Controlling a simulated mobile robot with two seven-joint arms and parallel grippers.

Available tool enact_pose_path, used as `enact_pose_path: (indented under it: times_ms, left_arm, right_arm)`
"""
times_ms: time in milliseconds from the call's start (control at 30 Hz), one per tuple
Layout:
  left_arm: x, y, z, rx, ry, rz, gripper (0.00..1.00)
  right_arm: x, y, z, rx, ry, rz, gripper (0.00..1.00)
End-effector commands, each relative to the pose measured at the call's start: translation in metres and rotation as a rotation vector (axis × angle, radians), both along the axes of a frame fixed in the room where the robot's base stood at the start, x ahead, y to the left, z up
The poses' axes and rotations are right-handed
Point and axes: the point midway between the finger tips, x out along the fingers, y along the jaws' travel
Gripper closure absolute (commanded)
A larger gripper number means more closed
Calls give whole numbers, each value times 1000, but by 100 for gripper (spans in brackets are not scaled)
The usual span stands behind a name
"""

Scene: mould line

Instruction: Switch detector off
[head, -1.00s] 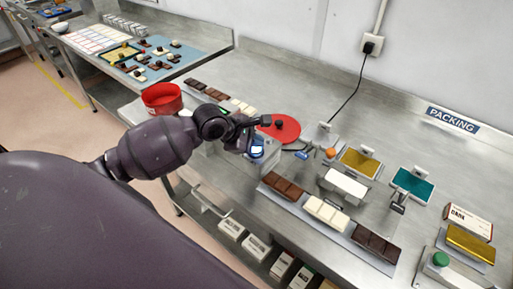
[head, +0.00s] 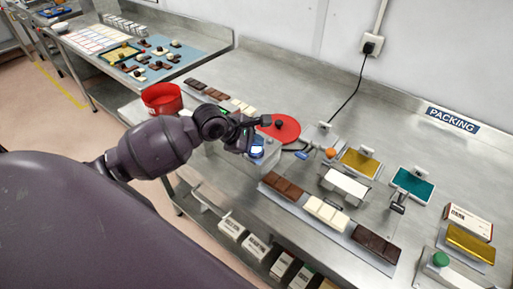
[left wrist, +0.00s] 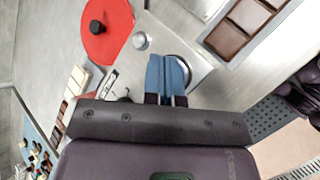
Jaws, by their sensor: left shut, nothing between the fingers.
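A pale metal box that may be the detector (head: 233,155) stands at the front edge of the packing bench, mostly behind my left arm. In the left wrist view its top (left wrist: 205,74) carries a round silver knob (left wrist: 141,41) and a dark-ringed round part (left wrist: 187,66), partly hidden by my fingers. My left gripper (head: 257,149) is over this box, its blue fingertips (left wrist: 167,62) together and empty. I cannot tell whether they touch the box. The state of any switch is not readable. My right gripper is not in view.
A red disc with a black knob (head: 281,128) lies just behind the box. A chocolate rack (head: 342,232) stands to the right, with gold and teal plates (head: 412,184) behind. A red bowl (head: 162,98) is left. A black cable runs to the wall socket.

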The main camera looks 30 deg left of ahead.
Motion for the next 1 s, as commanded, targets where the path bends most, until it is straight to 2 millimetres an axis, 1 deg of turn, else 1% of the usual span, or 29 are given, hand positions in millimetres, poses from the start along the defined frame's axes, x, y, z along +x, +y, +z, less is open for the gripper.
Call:
enact_pose_path:
  times_ms: [500,800,1000]
  left_arm:
    - [0,0,0,0,0,0,100]
    - [0,0,-9,0,1,2,100]
    - [0,0,-9,1,0,1,100]
  right_arm:
    - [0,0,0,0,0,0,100]
    - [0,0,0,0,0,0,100]
    - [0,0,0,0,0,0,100]
